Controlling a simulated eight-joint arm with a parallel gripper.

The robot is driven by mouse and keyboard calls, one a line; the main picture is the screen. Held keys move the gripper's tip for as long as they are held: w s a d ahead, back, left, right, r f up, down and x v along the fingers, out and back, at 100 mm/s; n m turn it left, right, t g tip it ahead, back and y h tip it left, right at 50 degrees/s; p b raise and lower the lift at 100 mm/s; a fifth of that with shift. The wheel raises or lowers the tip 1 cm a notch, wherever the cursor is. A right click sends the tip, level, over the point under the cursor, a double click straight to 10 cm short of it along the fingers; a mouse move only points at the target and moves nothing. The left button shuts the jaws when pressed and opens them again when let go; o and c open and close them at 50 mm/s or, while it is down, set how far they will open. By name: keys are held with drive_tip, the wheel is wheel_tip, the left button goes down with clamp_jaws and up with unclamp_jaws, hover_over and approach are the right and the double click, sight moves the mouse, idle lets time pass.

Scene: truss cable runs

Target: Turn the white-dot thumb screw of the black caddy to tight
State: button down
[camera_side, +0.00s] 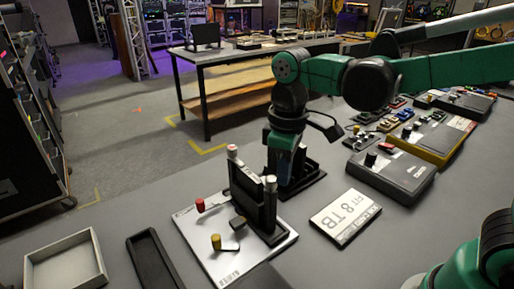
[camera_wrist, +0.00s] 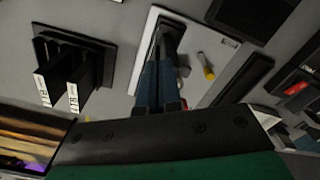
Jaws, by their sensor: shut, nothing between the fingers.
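A black upright caddy (camera_side: 252,203) stands on a white plate (camera_side: 190,232). A post with a white and red top (camera_side: 232,152) and a pale-topped post (camera_side: 270,184) rise at its two ends. A red knob (camera_side: 200,205) and a yellow knob (camera_side: 216,242) stick up beside it. I cannot make out a white dot on any screw. My gripper (camera_side: 281,172) points down just behind the caddy, shut and empty. In the wrist view its blue fingers (camera_wrist: 160,75) reach over the white plate (camera_wrist: 222,48) and partly hide the caddy; the yellow knob (camera_wrist: 208,73) is to their right.
A black stand with two upright plates (camera_wrist: 65,75) is left of my fingers in the wrist view. A white "FIT 8 TB" card (camera_side: 345,217) lies to the right in the side view. Grey pedal boxes (camera_side: 392,180) are farther right. Grey (camera_side: 65,265) and black trays (camera_side: 153,262) lie front left.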

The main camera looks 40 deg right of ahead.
wheel_tip(320, 180, up, 6)
drive_tip(key=shift+s+d, duration=0.25)
drive_tip(key=shift+d, duration=0.05)
idle(0.4)
wheel_tip(320, 180, down, 6)
drive_tip(key=a, duration=0.1)
drive_tip(key=shift+s+a, duration=0.15)
drive_tip(key=shift+s, duration=0.15)
idle(0.5)
drive_tip(key=shift+w+a, duration=0.25)
drive_tip(key=shift+w, duration=0.3)
idle(0.9)
drive_tip(key=shift+s+d, duration=0.1)
